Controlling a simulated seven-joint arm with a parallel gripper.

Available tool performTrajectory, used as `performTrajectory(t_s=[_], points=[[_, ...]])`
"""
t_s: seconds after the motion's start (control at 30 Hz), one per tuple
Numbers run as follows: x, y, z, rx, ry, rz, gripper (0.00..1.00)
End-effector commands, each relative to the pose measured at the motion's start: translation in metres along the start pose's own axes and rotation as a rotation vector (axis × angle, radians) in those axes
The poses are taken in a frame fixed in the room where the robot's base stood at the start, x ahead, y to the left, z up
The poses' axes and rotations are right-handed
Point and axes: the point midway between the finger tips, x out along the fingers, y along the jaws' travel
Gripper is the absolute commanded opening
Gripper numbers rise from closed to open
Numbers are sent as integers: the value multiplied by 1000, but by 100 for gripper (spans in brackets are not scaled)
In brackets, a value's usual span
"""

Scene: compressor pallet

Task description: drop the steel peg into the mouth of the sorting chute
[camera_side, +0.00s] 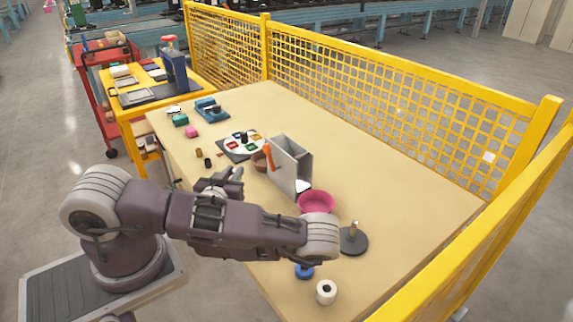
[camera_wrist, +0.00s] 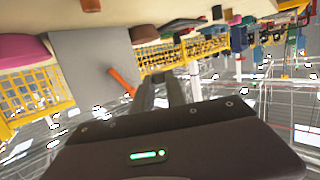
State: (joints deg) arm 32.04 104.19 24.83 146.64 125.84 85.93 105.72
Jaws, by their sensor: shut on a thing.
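The sorting chute (camera_side: 292,168) is a grey upright box with an orange lever on its left side, standing mid-table. In the wrist view its grey wall (camera_wrist: 88,65) and the orange lever (camera_wrist: 122,82) show left of the fingers. My gripper (camera_side: 237,173) is low over the table, left of the chute and apart from it, partly behind my arm. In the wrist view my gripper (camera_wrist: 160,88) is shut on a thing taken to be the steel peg. The peg itself is hidden or too small to make out.
A magenta bowl (camera_side: 317,202) stands right of the chute. A dark disc with a post (camera_side: 354,241), a blue ring (camera_side: 304,271) and a white roll (camera_side: 326,292) are nearer.

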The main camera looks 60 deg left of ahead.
Motion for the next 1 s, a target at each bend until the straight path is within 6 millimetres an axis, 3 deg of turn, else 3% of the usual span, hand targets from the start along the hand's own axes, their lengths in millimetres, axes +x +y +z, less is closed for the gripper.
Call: performTrajectory(t_s=[0.3,0.37,0.57,0.77,1.0], points=[[5,-1,0,-4,1,-11,0],[15,-4,-2,-10,3,-38,0],[76,-6,-22,-43,5,-189,0],[107,17,-72,-65,3,-310,0],[95,87,-112,-67,4,-355,0]])
